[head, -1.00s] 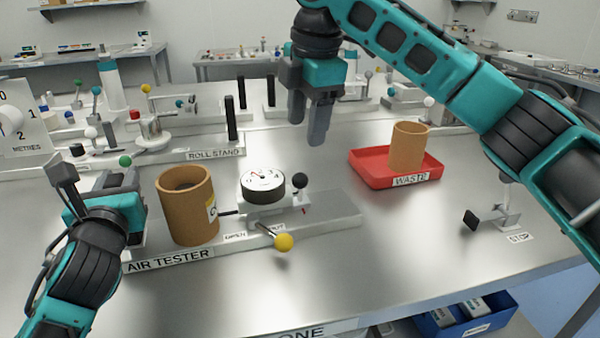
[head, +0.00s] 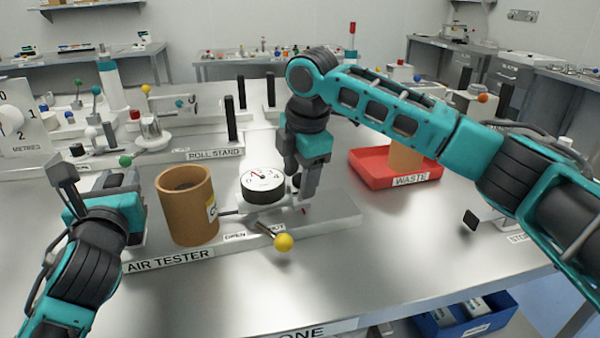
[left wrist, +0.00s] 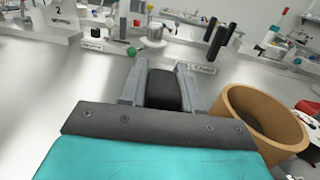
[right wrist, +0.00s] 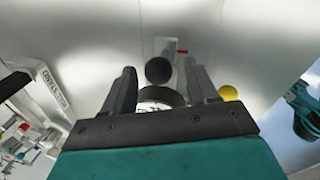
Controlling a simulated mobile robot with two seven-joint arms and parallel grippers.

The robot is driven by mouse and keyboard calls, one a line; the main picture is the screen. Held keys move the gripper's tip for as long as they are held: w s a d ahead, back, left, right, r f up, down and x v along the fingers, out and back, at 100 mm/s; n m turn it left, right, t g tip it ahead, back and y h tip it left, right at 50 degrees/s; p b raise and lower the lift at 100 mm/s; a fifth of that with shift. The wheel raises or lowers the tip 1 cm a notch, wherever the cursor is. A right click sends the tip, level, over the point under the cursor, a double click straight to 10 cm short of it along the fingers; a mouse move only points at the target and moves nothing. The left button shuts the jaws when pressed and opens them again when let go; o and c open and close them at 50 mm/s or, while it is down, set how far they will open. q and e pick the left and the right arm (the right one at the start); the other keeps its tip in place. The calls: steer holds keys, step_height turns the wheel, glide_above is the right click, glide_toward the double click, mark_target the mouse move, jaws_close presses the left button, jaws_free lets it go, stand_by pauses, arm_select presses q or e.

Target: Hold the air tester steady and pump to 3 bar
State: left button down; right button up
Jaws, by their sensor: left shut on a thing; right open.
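The air tester's base (head: 335,213) lies on the steel table, with a round dial gauge (head: 263,184), a brown core (head: 187,205) and a yellow-balled lever (head: 283,242). The gauge needle is too small to read exactly. My left gripper (left wrist: 164,72) is shut on a black grip (left wrist: 164,92) left of the core. My right gripper (head: 303,195) is open and pointing down at the black ball knob (right wrist: 158,70) beside the gauge. In the right wrist view the knob shows between the open fingers; I cannot tell if they touch it. The gripper partly hides it in the head view.
A red waste tray (head: 372,178) holding another brown core (head: 403,158) stands right of the tester. The roll stand (head: 231,118) is behind it. A black paddle (head: 470,219) by the STOP label is at the right. The table front is clear.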

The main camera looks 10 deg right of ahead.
steer(key=shift+c, duration=0.4)
jaws_close()
steer(key=d, duration=0.6)
steer(key=shift+w+d, duration=0.25)
steer(key=shift+w, duration=0.05)
steer(key=shift+o, duration=0.4)
jaws_free()
steer(key=shift+a, duration=0.15)
step_height(320, 180, up, 12)
steer(key=s, duration=0.2)
steer(key=shift+s+d, duration=0.25)
steer(key=shift+d, duration=0.1)
steer(key=shift+f, duration=0.1)
